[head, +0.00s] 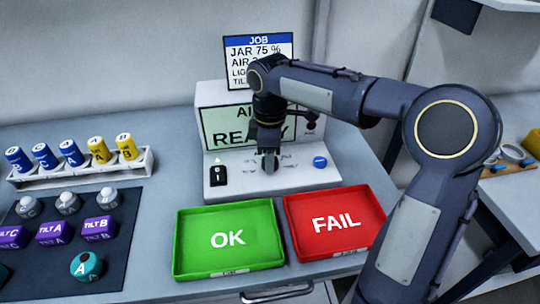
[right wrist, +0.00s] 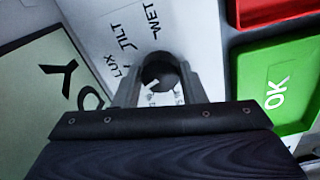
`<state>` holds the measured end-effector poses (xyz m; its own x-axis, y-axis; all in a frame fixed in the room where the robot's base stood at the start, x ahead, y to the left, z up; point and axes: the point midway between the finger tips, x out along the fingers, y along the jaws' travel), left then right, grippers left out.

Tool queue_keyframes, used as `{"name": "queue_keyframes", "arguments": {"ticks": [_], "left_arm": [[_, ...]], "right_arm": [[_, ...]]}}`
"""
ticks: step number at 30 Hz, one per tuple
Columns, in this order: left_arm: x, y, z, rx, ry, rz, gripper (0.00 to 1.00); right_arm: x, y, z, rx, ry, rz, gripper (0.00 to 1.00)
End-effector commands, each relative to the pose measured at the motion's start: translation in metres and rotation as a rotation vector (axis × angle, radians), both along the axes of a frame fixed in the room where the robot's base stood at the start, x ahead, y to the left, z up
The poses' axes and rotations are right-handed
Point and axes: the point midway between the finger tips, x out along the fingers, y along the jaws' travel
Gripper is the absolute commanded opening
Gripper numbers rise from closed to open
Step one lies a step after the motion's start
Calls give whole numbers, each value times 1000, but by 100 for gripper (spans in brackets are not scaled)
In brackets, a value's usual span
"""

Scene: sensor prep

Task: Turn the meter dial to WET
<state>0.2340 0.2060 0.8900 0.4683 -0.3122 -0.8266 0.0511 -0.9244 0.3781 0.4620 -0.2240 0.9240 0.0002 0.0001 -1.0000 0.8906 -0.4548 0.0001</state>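The meter (head: 218,118) stands at the back of the table, its screen reading READY. Its dark round dial (right wrist: 160,70) shows in the right wrist view, with a white pointer mark toward the lower left. The labels LUX, TILT and WET (right wrist: 152,18) are printed beside it; WET is at the top, away from the pointer. My right gripper (head: 269,164) reaches down to the meter's base and mostly hides the dial in the head view. Its fingers (right wrist: 160,82) are on both sides of the dial and look closed on it. My left gripper is not in view.
A green OK tray (head: 180,250) and a red FAIL tray (head: 293,232) lie in front of the meter. A black switch (head: 218,175) and a blue button (head: 320,162) flank the dial. A rack (head: 85,172) of blue and yellow cylinders stands at left, behind a dark mat (head: 110,262).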

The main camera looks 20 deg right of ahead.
Motion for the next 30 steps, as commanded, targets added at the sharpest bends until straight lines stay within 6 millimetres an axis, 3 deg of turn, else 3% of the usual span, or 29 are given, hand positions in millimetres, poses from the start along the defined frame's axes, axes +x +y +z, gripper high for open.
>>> {"name": "queue_keyframes", "arguments": {"ticks": [14, 30], "left_arm": [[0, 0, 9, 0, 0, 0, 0], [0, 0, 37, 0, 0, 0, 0]], "right_arm": [[0, 1, 2, 0, 2, -92, 14], [0, 1, 3, -1, 2, -563, 14]]}}
